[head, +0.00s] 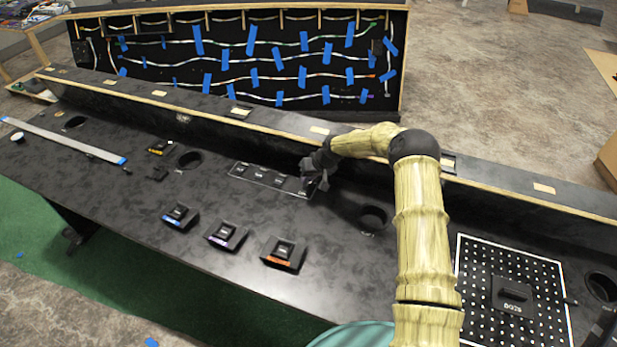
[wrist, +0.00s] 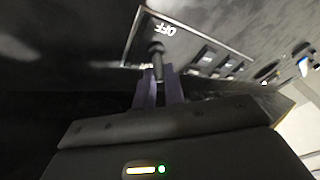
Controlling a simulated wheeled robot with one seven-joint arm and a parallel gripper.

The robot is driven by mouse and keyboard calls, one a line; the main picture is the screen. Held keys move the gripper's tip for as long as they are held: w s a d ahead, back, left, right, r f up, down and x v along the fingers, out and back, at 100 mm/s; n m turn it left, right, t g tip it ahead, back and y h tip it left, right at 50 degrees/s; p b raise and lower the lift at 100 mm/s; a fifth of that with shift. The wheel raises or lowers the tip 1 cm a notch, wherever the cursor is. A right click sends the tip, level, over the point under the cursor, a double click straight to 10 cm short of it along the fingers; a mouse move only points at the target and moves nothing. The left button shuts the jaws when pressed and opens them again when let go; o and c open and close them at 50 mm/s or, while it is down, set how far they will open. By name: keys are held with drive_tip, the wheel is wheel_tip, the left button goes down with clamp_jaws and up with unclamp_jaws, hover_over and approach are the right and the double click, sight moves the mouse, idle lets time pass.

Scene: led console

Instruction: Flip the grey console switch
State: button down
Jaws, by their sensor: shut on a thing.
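The console switch (wrist: 156,48) shows in the wrist view as a small dark toggle lever with a rounded tip. It stands on a thin-outlined black panel (wrist: 190,48), close to an "OFF" label that reads upside down. My gripper (wrist: 160,72) has its two purplish fingers shut around the lever's lower part in this view. In the head view my gripper (head: 316,175) is at the right end of the same panel (head: 240,173), and it hides the switch there.
Several smaller switches (wrist: 215,58) sit in a row along the panel. A round hole (head: 373,217) lies right of my gripper. Black boxes with coloured labels (head: 284,253) stand nearer the front. A raised wood-edged ledge (head: 240,122) runs behind the panel.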

sight(305, 194)
drive_tip(key=shift+s, duration=0.1)
drive_tip(key=shift+s+a+f+n+t+h+b, duration=0.2)
drive_tip(key=shift+s+n+t+h+b, duration=0.15)
drive_tip(key=shift+t+b, duration=0.8)
drive_tip(key=t+b, duration=0.1)
drive_tip(key=b, duration=0.3)
drive_tip(key=shift+s+a+f+n+t+h+b, duration=0.1)
drive_tip(key=shift+s+a+n+t+h+b, duration=0.1)
drive_tip(key=shift+s+n+t+h+b, duration=0.15)
drive_tip(key=t+b, duration=0.1)
drive_tip(key=b, duration=0.3)
drive_tip(key=s+t+h+b, duration=0.1)
drive_tip(key=t+b, duration=0.1)
drive_tip(key=b, duration=0.3)
drive_tip(key=shift+s+a+f+n, duration=0.2)
drive_tip(key=shift+f+n, duration=0.1)
drive_tip(key=t+b, duration=0.1)
drive_tip(key=b, duration=0.2)
drive_tip(key=shift+s+r, duration=0.1)
drive_tip(key=shift+s, duration=0.1)
drive_tip(key=shift+r+n+t+b, duration=0.1)
drive_tip(key=shift+n+t+b, duration=0.2)
drive_tip(key=shift+b, duration=0.2)
drive_tip(key=c, duration=1.5)
unclamp_jaws()
